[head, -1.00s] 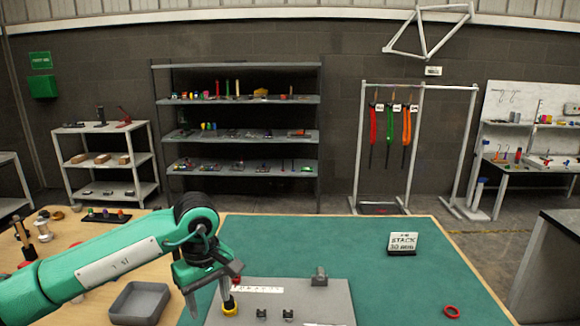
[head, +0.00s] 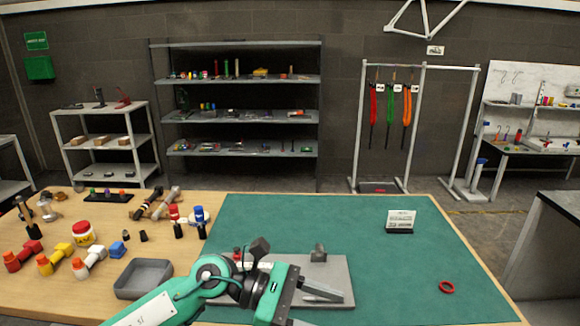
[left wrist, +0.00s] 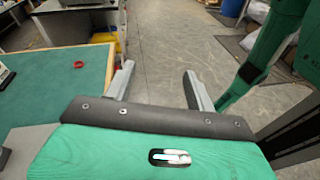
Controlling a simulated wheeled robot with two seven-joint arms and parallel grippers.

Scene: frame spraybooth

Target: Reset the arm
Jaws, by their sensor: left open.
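My left arm comes in from the bottom left of the head view. Its gripper (head: 322,303) is open and empty, pointing right over the front of the grey plate (head: 341,268). In the left wrist view the two fingers of the left gripper (left wrist: 158,84) stand apart with only floor beyond them. A green arm link at the right of that view looks like part of my other arm; the right gripper is not in view. My arm hides part of the plate.
A grey tray (head: 143,279) and several dumbbell-like parts lie on the wooden table at left. A small sign (head: 401,219) and a red ring (head: 447,287) sit on the green mat (head: 300,222). The mat's right side is mostly clear.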

